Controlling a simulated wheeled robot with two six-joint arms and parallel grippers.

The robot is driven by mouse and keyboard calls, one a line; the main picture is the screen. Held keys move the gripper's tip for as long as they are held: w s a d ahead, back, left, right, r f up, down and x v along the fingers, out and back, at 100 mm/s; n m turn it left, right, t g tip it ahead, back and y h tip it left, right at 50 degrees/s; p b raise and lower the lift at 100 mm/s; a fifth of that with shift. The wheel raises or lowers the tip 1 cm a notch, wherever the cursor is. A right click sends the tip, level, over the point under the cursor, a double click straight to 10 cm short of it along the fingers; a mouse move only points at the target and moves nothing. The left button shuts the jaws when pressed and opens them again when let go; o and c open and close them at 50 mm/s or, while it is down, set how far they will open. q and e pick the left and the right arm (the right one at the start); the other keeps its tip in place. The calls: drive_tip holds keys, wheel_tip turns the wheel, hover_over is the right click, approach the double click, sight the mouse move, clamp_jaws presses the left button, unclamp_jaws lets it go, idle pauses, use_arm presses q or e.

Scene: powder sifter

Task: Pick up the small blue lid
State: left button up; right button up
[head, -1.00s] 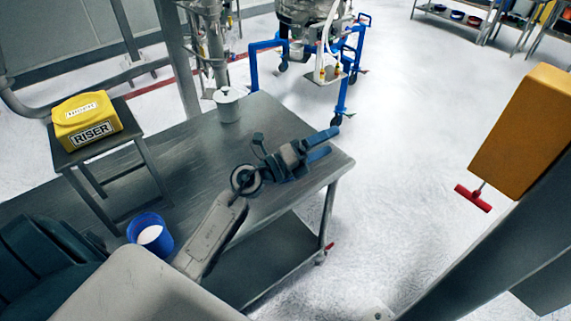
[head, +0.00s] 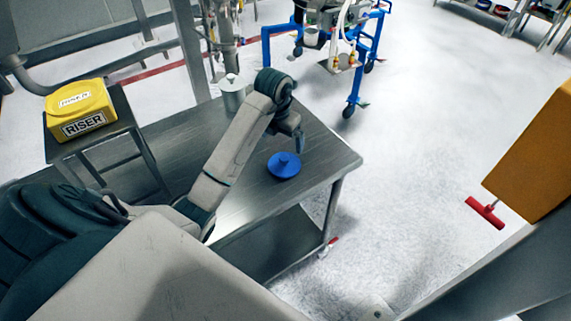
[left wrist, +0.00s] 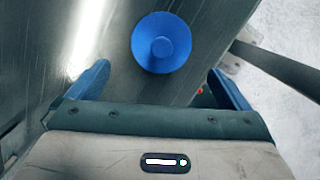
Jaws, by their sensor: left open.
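The small blue lid (head: 284,165), a round disc with a raised knob, lies on the metal table (head: 325,155) near its right end. In the left wrist view the lid (left wrist: 161,43) shows whole, ahead of and between the two blue fingers. My left gripper (head: 299,143) is open and empty above the table, just beyond the lid in the head view. In the left wrist view my left gripper (left wrist: 158,68) has its fingers spread wider than the lid. Whether the fingertips touch the table cannot be told. My right gripper is not in view.
A yellow riser box (head: 80,110) sits on a small stand (head: 115,135) at left. The table's right edge is near the lid. A blue wheeled frame (head: 355,85) stands behind.

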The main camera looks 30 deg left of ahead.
sight(284, 158)
use_arm(q)
wheel_tip(284, 158, down, 2)
drive_tip(key=shift+w+f+b, duration=0.1)
drive_tip(key=shift+f+b, duration=0.15)
drive_tip(key=shift+b, duration=0.75)
drive_tip(key=shift+w+f+p, duration=0.25)
drive_tip(key=shift+f+p, duration=0.35)
drive_tip(key=shift+f, duration=0.4)
drive_tip(key=shift+w+f, duration=0.1)
drive_tip(key=shift+f, duration=0.2)
drive_tip(key=shift+f+p, duration=0.3)
drive_tip(key=shift+p, duration=0.2)
wheel_tip(284, 158, down, 3)
drive_tip(key=shift+d+f+p, duration=0.15)
drive_tip(key=shift+p, duration=0.9)
drive_tip(key=shift+w+f, duration=0.25)
drive_tip(key=shift+f, duration=0.4)
drive_tip(key=c, duration=0.6)
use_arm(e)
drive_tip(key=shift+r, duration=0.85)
